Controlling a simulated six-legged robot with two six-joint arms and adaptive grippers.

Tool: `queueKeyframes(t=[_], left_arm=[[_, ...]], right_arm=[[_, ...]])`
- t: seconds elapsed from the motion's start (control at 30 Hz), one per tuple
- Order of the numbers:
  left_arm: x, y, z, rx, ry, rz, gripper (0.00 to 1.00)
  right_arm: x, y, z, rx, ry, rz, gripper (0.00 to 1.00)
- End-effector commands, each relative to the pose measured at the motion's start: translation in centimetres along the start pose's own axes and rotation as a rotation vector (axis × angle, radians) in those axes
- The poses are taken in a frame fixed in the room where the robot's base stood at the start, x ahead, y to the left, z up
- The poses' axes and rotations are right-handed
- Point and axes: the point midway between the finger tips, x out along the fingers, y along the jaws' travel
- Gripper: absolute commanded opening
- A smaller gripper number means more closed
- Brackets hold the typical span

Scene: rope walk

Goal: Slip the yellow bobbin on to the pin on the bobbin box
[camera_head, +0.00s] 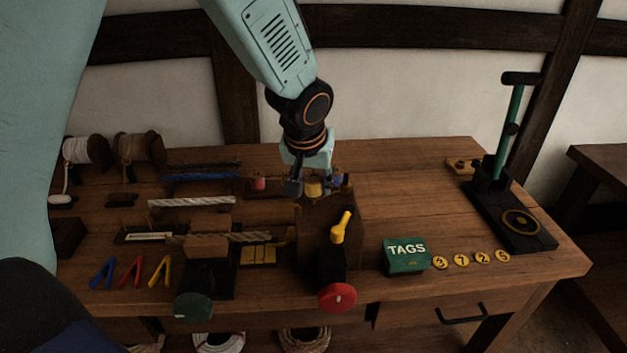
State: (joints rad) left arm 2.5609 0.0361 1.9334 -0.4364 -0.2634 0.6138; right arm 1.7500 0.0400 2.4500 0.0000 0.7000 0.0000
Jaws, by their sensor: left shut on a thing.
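The yellow bobbin (314,187) is held upright between the fingers of my left gripper (313,184), which comes down from above over the back middle of the bench. The gripper is shut on it. A red bobbin (258,183) stands just left of the gripper, and a bit of blue (338,181) shows just right of it. The bobbin box and its pin cannot be made out clearly; the gripper and a wooden block cover that part. I cannot tell whether the bobbin touches anything below. My right gripper is not in view.
A wooden block with a yellow-handled crank (340,227) and red knob (337,297) stands in front of the gripper. A green TAGS box (406,256), number discs and a green-levered press (508,125) are at right. Spools (85,151) stand left.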

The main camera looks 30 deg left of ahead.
Motion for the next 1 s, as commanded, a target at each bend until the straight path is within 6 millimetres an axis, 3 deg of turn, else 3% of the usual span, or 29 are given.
queueKeyframes(t=[1.0], left_arm=[[2.1, 0.0, 0.8, 0.0, 0.0, 0.0, 0.14]], right_arm=[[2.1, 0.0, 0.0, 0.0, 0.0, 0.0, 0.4]])
